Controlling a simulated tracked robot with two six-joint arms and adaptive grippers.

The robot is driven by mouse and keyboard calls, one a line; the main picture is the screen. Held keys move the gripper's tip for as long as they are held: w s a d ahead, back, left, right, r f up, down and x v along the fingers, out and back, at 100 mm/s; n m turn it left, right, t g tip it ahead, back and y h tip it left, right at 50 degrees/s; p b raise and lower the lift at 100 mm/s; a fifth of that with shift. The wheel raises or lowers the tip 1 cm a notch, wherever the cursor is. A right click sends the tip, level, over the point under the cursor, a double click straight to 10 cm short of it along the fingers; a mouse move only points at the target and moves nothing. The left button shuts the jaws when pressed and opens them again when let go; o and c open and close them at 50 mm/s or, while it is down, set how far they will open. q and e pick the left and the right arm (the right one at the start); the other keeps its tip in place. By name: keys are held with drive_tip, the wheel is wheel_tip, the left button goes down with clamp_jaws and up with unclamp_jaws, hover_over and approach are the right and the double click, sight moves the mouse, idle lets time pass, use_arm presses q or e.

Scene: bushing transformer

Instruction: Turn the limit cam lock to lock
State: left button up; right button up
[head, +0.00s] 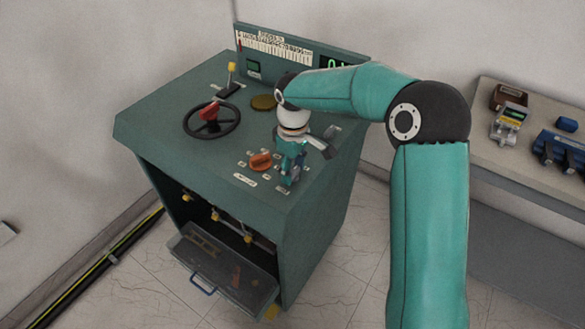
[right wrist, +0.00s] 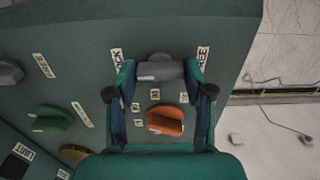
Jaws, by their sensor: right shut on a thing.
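The limit cam lock is a grey knob (right wrist: 160,68) on the green console top, seen in the right wrist view. A label ending in "CK" lies left of it and one ending in "EE" right of it. My right gripper (right wrist: 160,74) has its two fingers on either side of the knob, shut on it. In the head view my right gripper (head: 290,170) reaches down to the front right part of the console (head: 165,110) and hides the knob. My left gripper is not in view.
An orange knob (right wrist: 165,122) sits close to the gripped knob; a green knob (right wrist: 50,118) is farther left. A black handwheel (head: 236,124), a yellow-topped lever (head: 231,70) and a brass disc (head: 263,102) stand behind. An open drawer (head: 220,268) juts out below.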

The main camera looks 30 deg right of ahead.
sight(293, 171)
drive_tip(key=o, duration=1.2)
drive_tip(key=shift+c, duration=0.2)
wheel_tip(293, 171, up, 12)
